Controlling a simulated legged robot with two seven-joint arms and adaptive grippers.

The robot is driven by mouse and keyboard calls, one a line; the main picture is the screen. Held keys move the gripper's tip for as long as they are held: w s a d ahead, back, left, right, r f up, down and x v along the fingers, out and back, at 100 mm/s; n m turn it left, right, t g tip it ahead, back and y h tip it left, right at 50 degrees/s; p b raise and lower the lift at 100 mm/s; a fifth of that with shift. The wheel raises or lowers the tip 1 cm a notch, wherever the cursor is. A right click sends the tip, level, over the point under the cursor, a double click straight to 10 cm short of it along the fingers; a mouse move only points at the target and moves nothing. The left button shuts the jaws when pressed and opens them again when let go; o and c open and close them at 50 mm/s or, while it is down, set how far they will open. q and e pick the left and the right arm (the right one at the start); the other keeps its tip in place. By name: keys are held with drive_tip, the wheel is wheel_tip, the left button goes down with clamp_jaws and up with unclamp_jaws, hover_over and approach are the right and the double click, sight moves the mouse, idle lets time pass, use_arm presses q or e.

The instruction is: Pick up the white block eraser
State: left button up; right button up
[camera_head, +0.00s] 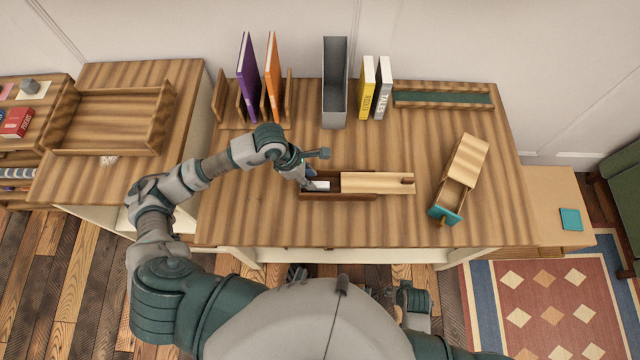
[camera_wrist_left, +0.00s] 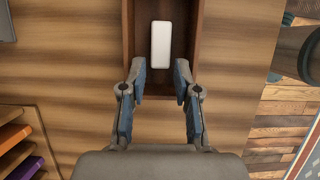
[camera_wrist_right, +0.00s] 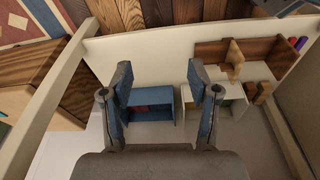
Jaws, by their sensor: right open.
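The white block eraser (camera_head: 319,186) lies in the open left part of a brown wooden box (camera_head: 335,197) on the desk. In the left wrist view the eraser (camera_wrist_left: 161,45) lies lengthwise inside the box, just beyond my fingertips. My left gripper (camera_wrist_left: 160,80) is open, its two fingers apart at the box's near end, with nothing between them. In the head view my left gripper (camera_head: 306,182) is over the box's left end and partly hidden by its own wrist. My right gripper (camera_wrist_right: 163,82) is open and empty, low in front of the desk's underside.
A light sliding lid (camera_head: 377,183) covers the box's right part. A small box with a teal-fronted drawer (camera_head: 446,214) stands to the right. Books, a grey holder (camera_head: 334,85) and a green-lined tray (camera_head: 443,97) line the back. The desk's front left is clear.

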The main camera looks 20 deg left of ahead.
sight(317, 184)
use_arm(q)
drive_tip(key=x, duration=0.3)
drive_tip(key=shift+d, duration=0.1)
drive_tip(key=shift+w+d+f, duration=0.1)
drive_tip(key=shift+d+f, duration=0.05)
drive_tip(key=shift+f, duration=0.05)
drive_tip(key=shift+d, duration=0.1)
clamp_jaws()
use_arm(e)
drive_tip(key=shift+d+r, duration=0.1)
drive_tip(key=shift+r, duration=0.35)
